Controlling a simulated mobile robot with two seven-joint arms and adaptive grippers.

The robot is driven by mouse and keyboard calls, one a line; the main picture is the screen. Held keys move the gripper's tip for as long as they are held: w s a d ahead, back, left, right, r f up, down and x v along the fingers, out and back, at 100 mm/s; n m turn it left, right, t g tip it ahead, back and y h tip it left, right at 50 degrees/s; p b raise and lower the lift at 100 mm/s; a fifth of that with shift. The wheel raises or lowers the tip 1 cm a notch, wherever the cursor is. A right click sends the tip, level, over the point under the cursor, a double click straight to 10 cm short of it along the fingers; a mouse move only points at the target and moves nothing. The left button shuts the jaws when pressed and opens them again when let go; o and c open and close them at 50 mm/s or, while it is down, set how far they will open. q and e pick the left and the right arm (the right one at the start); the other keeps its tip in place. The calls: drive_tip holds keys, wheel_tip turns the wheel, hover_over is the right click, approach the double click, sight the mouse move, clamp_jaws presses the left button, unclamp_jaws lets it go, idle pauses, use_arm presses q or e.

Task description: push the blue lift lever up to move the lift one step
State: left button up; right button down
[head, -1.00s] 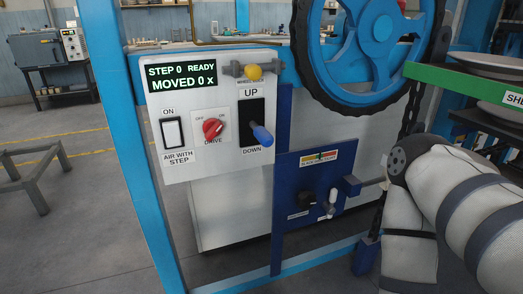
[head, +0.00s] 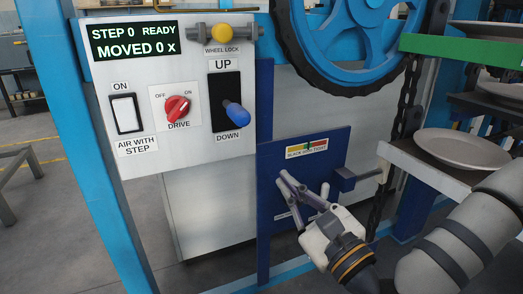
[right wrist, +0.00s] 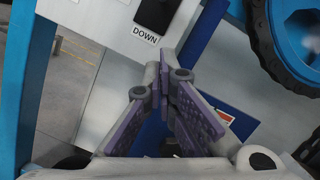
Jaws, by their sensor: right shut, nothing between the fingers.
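The blue lift lever (head: 237,115) sticks out of a black slot on the white control panel (head: 190,60). Its knob sits in the lower part of the slot, just above the DOWN label. The display (head: 134,39) reads "STEP 0 READY, MOVED 0 X". My right gripper (head: 283,181) is shut and empty, below and right of the lever and apart from it, in front of the dark blue plate. In the right wrist view its purple-padded fingers (right wrist: 164,78) meet below the DOWN label; the blue knob is not visible there. My left gripper is not in view.
A yellow wheel-lock knob (head: 219,33) sits above the lever. A red drive switch (head: 177,107) and a white air switch (head: 125,113) are left of it. A large blue wheel (head: 350,45) and a plate (head: 462,148) on a shelf are at the right.

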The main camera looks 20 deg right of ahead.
sight(234, 110)
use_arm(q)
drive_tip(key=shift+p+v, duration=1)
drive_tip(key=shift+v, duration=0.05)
use_arm(e)
drive_tip(key=w+a+r, duration=0.3)
drive_tip(key=w+r, duration=0.2)
drive_tip(key=w, duration=0.4)
drive_tip(key=shift+w+r, duration=0.15)
drive_tip(key=shift+r, duration=0.1)
drive_tip(key=shift+a, duration=0.1)
